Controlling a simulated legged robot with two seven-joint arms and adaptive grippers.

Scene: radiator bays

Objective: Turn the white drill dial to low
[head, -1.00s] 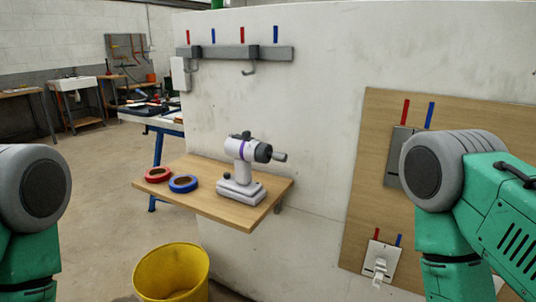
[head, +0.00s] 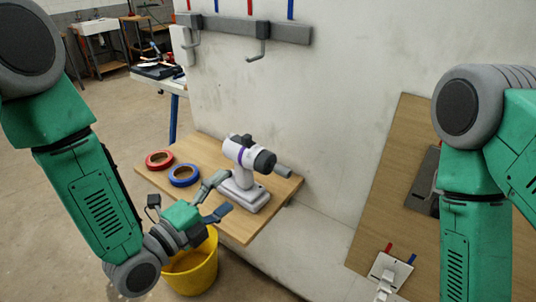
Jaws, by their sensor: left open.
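The white drill (head: 243,171) stands upright on its base on a wooden shelf (head: 222,228) fixed to the wall. It has a purple band and a dark front collar (head: 264,161) that points right. A small dark piece shows on its top; I cannot make out any dial markings. My left gripper (head: 218,197) is open in front of the drill, near its handle and base, over the shelf's front edge. I cannot tell whether a finger touches the drill. My right arm shows at the right, but its gripper is out of view.
A red tape roll (head: 159,160) and a blue tape roll (head: 184,175) lie left of the drill. A yellow bucket (head: 195,275) stands on the floor below. A grey hook rail (head: 262,29) is above, and a wooden wall panel (head: 392,185) is at the right.

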